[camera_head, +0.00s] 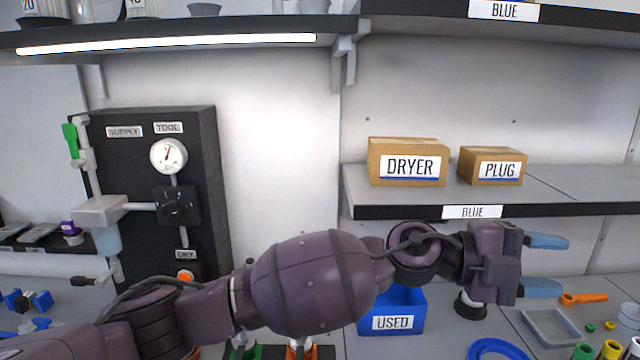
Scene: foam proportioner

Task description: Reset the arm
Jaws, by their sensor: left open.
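My left arm (315,282) comes in from the lower left and stretches across the front of the view to the right. Its purple links hide part of the bench. My left gripper (545,264) is at the right, above the bench and below the shelf edge. Its two blue fingers point right, are apart, and have nothing between them. My right gripper is not in view.
A black panel (140,150) with a gauge stands at the left. DRYER (408,145) and PLUG (491,153) boxes sit on the right shelf. A blue USED bin (395,322), a grey tray (552,326) and an orange tool (583,298) are on the bench.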

